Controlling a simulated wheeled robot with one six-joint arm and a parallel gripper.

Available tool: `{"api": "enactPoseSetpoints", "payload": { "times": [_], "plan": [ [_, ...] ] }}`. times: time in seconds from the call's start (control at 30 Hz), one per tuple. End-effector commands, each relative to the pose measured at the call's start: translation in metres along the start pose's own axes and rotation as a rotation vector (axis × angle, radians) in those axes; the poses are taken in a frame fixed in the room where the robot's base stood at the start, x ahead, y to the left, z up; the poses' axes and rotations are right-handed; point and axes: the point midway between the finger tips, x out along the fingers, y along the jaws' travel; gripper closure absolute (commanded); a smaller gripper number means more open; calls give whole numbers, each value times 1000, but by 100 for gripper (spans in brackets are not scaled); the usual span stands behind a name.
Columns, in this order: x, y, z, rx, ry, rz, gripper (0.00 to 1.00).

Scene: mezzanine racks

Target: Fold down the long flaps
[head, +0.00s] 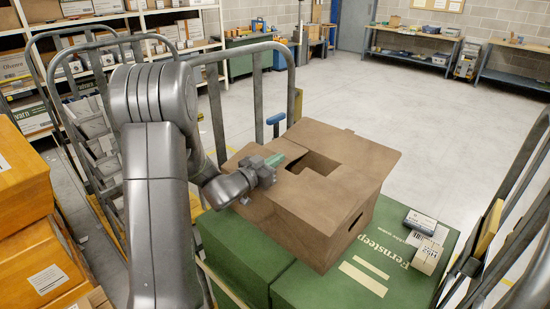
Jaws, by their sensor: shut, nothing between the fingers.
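A brown cardboard carton (340,215) stands on green boxes in front of me. A dark gap (313,164) shows in its top, between panels that lie nearly flat. A wide flap (355,148) spans the far right side of the top, and its outer corner juts past the carton's edge. Another flap (237,162) sticks out at the left, partly hidden behind my wrist. My gripper (275,159), with green fingertips, is shut and empty at the carton's left side, close above the cardboard. I cannot tell whether it touches.
Green boxes (245,248) support the carton. Small boxes (420,223) lie at their right end. Grey cart rails (252,90) rise behind and at left, with more rails at right. Orange boxes (40,265) are stacked at far left. Open floor (410,110) lies beyond.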

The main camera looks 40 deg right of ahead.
Motion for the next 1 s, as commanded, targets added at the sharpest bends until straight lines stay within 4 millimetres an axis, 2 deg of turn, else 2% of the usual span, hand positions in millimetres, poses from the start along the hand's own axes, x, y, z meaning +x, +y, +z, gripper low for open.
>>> {"api": "enactPoseSetpoints", "payload": {
  "times": [0.23,0.37,0.4,0.47,0.7,1.0],
  "plan": [
    [0,0,2,0,0,0,100],
    [3,0,11,1,-1,0,100],
    [5,1,16,1,-13,1,100],
    [8,1,12,0,-68,3,100],
    [11,0,27,-1,-189,1,100],
    [10,0,32,0,-207,0,100]
  ]
}}
